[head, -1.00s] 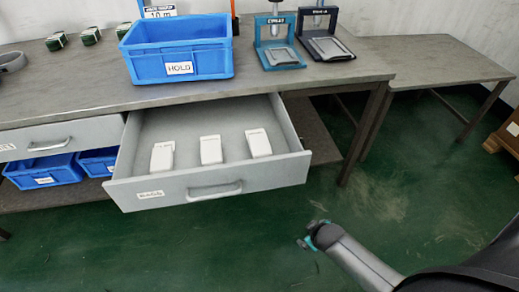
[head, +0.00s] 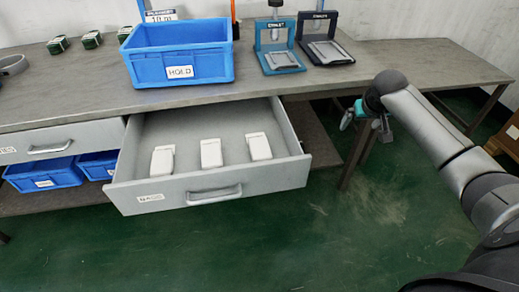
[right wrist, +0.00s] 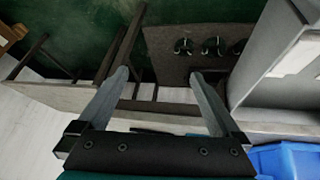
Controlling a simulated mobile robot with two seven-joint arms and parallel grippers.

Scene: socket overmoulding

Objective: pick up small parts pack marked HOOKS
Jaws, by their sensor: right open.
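Three small white packs lie in the open drawer (head: 247,187): a left pack (head: 162,160), a middle pack (head: 211,153) and a right pack (head: 259,147). Their markings are too small to read, so I cannot tell which one says HOOKS. My right gripper (head: 362,112) is raised to the right of the drawer, near the bench's front edge, apart from the packs. In the right wrist view my right gripper (right wrist: 160,95) is open, with nothing between its fingers. My left gripper is not in view.
A blue bin marked HOLD (head: 180,72) stands on the bench (head: 90,100) behind the drawer. Two small presses (head: 278,60) stand to its right. Blue bins (head: 45,177) sit on the lower shelf. Green floor in front of the drawer is clear.

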